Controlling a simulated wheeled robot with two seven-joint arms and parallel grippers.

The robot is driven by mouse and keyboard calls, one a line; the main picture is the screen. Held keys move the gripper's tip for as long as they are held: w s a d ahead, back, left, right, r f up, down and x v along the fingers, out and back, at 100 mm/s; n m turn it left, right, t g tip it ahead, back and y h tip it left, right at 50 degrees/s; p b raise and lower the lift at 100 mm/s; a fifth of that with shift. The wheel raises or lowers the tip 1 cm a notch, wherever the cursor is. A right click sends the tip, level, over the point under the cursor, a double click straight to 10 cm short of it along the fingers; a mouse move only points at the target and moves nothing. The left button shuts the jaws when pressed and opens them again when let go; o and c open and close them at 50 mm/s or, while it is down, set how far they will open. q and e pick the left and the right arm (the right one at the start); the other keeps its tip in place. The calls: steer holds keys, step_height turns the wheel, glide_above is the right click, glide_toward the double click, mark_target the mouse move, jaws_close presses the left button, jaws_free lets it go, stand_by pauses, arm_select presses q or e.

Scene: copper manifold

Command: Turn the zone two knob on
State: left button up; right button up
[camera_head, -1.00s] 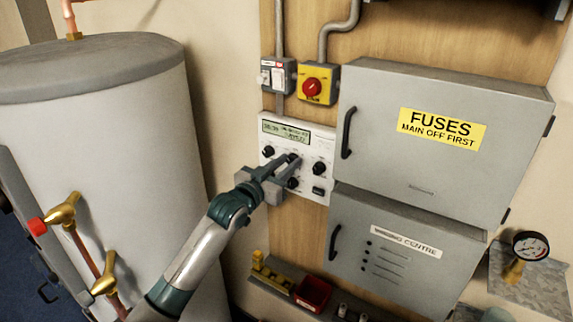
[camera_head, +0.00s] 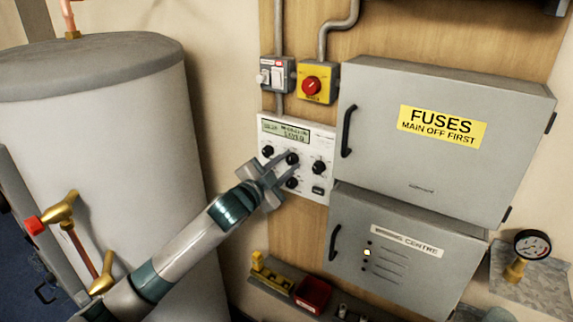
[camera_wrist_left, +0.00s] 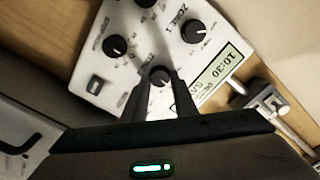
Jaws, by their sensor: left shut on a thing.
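The white control panel (camera_head: 309,140) is on the wooden board, with a lit display (camera_head: 286,131) at its top and several black knobs. My left gripper (camera_head: 287,165) is at the middle knob (camera_head: 292,158) of the upper row. In the left wrist view its two fingers (camera_wrist_left: 158,92) are shut on this knob (camera_wrist_left: 160,75), one on each side. The knob beside it (camera_wrist_left: 193,31) is labelled ZONE 1. The held knob's own label and pointer are too unclear to read. My right gripper is not in view.
The grey fuse cabinet (camera_head: 380,150) juts out right of the panel. A red isolator (camera_head: 312,84) is above. A tank (camera_head: 100,150) stands left, and a shelf with a red bin (camera_head: 312,294) below.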

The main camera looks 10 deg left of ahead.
arm_select(q)
steer(key=m, duration=0.4)
steer(key=shift+m, duration=0.4)
steer(key=m+p, duration=0.1)
steer(key=m, duration=0.3)
steer(key=shift+f, duration=0.15)
steer(key=o, duration=1)
steer(key=shift+o, duration=0.2)
steer(key=shift+s, duration=0.15)
